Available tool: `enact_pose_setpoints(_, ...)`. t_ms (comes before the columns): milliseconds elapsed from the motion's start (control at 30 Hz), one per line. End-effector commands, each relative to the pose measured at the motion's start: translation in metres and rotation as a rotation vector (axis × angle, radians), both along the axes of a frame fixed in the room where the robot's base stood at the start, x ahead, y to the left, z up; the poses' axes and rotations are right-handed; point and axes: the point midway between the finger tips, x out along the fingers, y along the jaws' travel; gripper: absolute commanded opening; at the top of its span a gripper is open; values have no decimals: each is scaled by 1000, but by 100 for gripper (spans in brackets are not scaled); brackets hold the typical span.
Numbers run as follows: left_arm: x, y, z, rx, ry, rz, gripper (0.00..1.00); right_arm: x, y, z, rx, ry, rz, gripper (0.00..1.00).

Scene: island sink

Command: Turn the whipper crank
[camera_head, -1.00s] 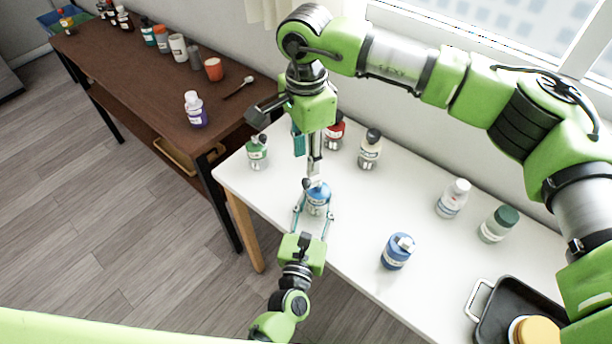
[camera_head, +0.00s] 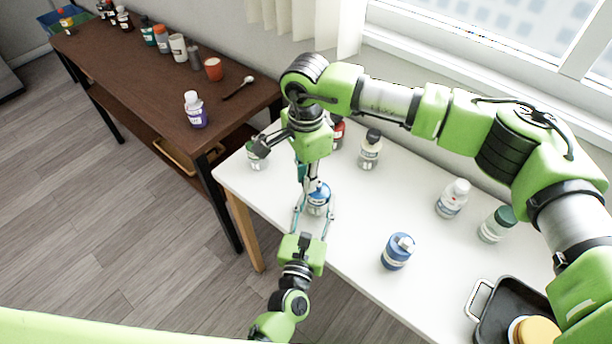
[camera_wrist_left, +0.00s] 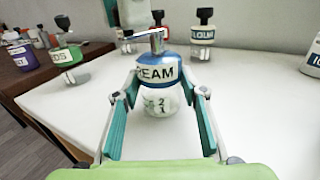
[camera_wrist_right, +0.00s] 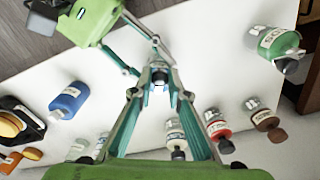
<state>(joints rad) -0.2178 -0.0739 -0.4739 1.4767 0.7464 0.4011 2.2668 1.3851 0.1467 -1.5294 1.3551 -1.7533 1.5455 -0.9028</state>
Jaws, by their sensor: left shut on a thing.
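The whipper (camera_head: 317,200) is a small jar with a blue lid and a metal crank on top. It stands on the white table near its front left edge.
A dark tray (camera_head: 500,315) is at the lower right. A brown table (camera_head: 150,85) with several containers stands at left.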

Motion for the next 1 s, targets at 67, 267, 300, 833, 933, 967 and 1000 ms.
enact_pose_setpoints(67,0,0,0,0,0,0,15,0,0,0,0,0,0,0)
enact_pose_setpoints(267,0,0,0,0,0,0,15,3,2,1,1,0,-87,0)
enact_pose_setpoints(300,0,0,0,0,0,0,15,4,3,1,1,0,-129,0)
enact_pose_setpoints(833,0,0,0,0,1,-1,15,16,6,1,1,-1,-492,0)
enact_pose_setpoints(933,0,0,0,0,1,-1,15,16,6,1,2,0,-490,0)
enact_pose_setpoints(967,0,0,0,0,1,-1,15,16,6,1,1,-1,-490,0)
enact_pose_setpoints(1000,0,0,0,0,1,-1,15,16,6,1,1,-1,-490,0)
